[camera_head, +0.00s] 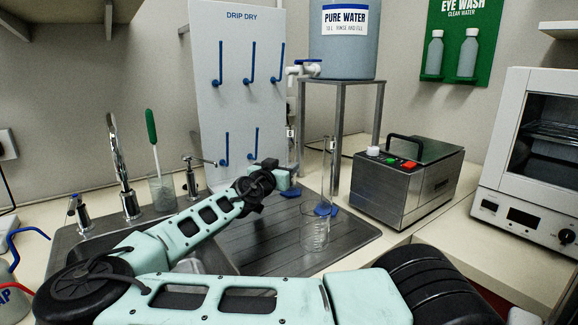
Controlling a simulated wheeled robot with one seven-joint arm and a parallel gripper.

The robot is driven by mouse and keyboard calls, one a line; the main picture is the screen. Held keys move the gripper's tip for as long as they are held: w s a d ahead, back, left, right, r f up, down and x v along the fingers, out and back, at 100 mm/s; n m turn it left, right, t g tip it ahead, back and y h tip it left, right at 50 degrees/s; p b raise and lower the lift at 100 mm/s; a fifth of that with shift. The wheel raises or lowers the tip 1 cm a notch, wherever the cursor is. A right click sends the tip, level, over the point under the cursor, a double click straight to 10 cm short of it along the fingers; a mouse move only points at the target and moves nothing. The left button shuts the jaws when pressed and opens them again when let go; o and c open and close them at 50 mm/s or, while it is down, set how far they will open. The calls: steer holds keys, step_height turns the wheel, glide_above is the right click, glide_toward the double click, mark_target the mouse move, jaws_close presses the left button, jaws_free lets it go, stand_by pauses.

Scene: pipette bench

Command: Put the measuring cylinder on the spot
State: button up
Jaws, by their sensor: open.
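A tall clear measuring cylinder (327,175) with a blue foot stands upright on the grey ridged drainboard (355,236), right of my gripper. A second slim clear cylinder (292,160) with a blue foot stands just behind my gripper's end. I cannot tell which one the task means. My gripper (286,180) is open, above the drainboard, and seen from behind. Its fingers are small and partly hidden, and I cannot tell whether they touch the second cylinder. I cannot make out a marked spot.
A clear beaker (315,232) stands in front of the cylinders. A steel bath (407,180) stands to the right, with an oven (528,160) beyond. A drying board (238,90) and water-tank stand (335,130) are behind. A tap (122,165) and brush jar (161,192) are left.

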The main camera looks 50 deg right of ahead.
steer(key=b+v, duration=0.1)
steer(key=v, duration=0.6)
steer(key=shift+a, duration=0.2)
steer(key=shift+s, duration=0.15)
